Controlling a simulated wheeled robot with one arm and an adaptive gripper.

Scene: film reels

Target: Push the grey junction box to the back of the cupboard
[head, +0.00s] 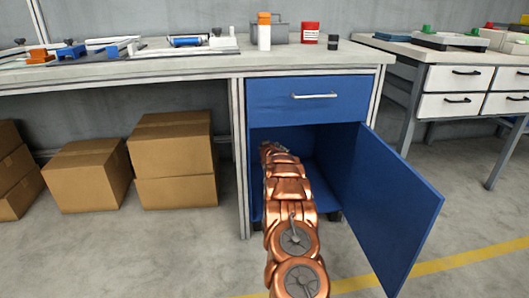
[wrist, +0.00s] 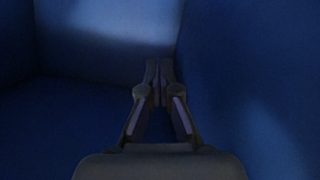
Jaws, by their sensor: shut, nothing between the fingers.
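The blue cupboard (head: 322,165) stands under the bench with its door (head: 398,205) swung open to the right. My copper arm reaches into it, and my gripper is mostly hidden inside in the head view. In the wrist view my gripper (wrist: 159,75) is shut and empty, low between dark blue cupboard walls. A paler grey-blue flat face (wrist: 110,38) stands ahead of the fingertips. I cannot tell whether it is the grey junction box or the cupboard's back panel, nor whether the fingertips touch it. No junction box shows clearly in the head view.
A blue drawer (head: 308,99) with a bar handle is shut above the opening. The blue right wall (wrist: 235,90) runs close beside my gripper. Cardboard boxes (head: 172,150) stand left of the cupboard. A white drawer bench (head: 450,78) is at the right.

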